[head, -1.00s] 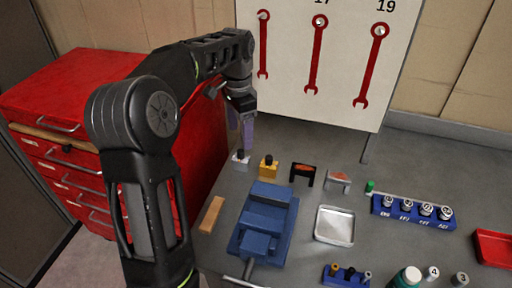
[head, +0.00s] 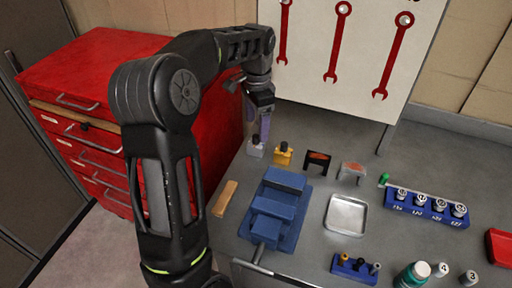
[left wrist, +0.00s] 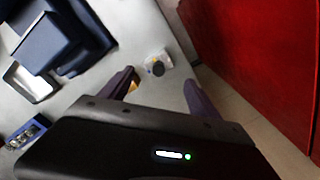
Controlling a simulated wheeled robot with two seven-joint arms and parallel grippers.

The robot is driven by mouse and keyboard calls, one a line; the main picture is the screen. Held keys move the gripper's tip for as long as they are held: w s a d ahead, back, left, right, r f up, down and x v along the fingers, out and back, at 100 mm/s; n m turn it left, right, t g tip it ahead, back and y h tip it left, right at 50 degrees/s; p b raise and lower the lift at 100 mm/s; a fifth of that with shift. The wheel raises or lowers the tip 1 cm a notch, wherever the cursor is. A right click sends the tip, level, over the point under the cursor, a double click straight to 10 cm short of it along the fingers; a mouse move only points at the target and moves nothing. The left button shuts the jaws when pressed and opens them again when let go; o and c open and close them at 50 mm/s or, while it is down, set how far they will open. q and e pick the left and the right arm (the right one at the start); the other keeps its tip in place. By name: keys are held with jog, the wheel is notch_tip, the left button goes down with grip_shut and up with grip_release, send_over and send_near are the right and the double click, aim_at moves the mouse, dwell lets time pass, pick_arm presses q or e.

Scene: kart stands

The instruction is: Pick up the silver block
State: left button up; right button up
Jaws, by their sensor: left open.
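The silver block (head: 255,150) is small, with a dark knob on top, and stands upright on the grey bench near its left edge. It also shows in the left wrist view (left wrist: 158,63), just beyond the space between my fingertips. My left gripper (head: 261,130) points down just above and slightly behind the block, partly overlapping it in the head view. Its purple fingers are open and empty in the left wrist view (left wrist: 161,84). Whether a finger touches the block I cannot tell. My right gripper is in neither view.
A yellow block (head: 283,158) with a dark knob stands close to the right of the silver one. A blue vise (head: 277,208) and a wooden piece (head: 225,198) are nearer. A red drawer cabinet (head: 110,75) is left, a wrench board (head: 365,60) behind.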

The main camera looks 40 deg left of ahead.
aim_at(256, 136)
pick_arm(q)
jog(key=f, duration=0.3)
jog(key=f+p, duration=0.1)
jog(key=f, duration=0.1)
jog(key=shift+s, duration=0.25)
jog(key=shift+d, duration=0.1)
jog(key=shift+c, duration=0.5)
grip_shut()
dwell(0.3)
